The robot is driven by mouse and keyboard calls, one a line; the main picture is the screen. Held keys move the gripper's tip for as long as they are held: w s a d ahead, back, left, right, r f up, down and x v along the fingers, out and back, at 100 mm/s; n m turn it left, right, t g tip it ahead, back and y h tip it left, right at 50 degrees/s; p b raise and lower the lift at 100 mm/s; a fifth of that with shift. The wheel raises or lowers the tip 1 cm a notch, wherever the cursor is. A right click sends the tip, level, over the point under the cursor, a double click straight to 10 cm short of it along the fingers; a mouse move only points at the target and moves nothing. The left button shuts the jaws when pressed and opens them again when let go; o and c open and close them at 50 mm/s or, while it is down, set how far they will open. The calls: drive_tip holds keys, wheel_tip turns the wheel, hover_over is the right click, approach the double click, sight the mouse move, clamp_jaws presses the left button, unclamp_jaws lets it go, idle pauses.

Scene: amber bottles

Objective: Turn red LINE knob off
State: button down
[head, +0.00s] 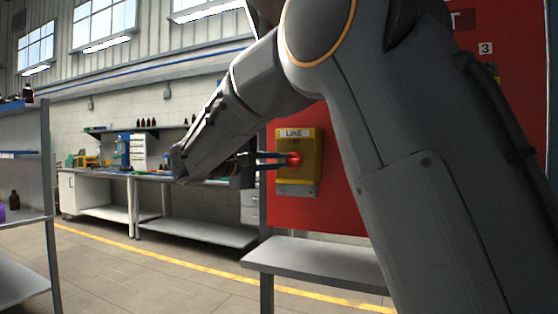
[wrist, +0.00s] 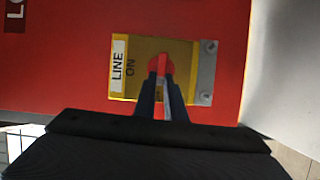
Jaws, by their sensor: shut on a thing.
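The red LINE knob (head: 295,159) sits on a yellow plate (head: 312,165) fixed to a red panel. The plate carries a white LINE label (head: 294,133). In the wrist view the red knob (wrist: 161,65) shows between the fingertips, on the yellow plate (wrist: 185,55) marked LINE and ON. My gripper (head: 288,159) reaches the knob from the left, and its fingers are shut on it. The wrist view shows my gripper (wrist: 161,80) with a finger on each side of the knob. The fingers hide the lower part of the knob there.
The red panel (head: 340,205) rises behind the plate. A grey shelf (head: 315,258) stands below it. A workbench (head: 170,180) lies along the far wall, and a shelf rack (head: 25,180) with bottles stands at left. The floor (head: 110,270) between them is clear.

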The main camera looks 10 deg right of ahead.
drive_tip(key=shift+f+n, duration=0.1)
drive_tip(key=shift+n, duration=0.3)
drive_tip(key=c, duration=1.8)
unclamp_jaws()
drive_tip(key=v, duration=0.7)
drive_tip(key=shift+s+a+f+b, duration=0.1)
drive_tip(key=shift+s+a+b, duration=0.05)
drive_tip(key=shift+a+b, duration=0.25)
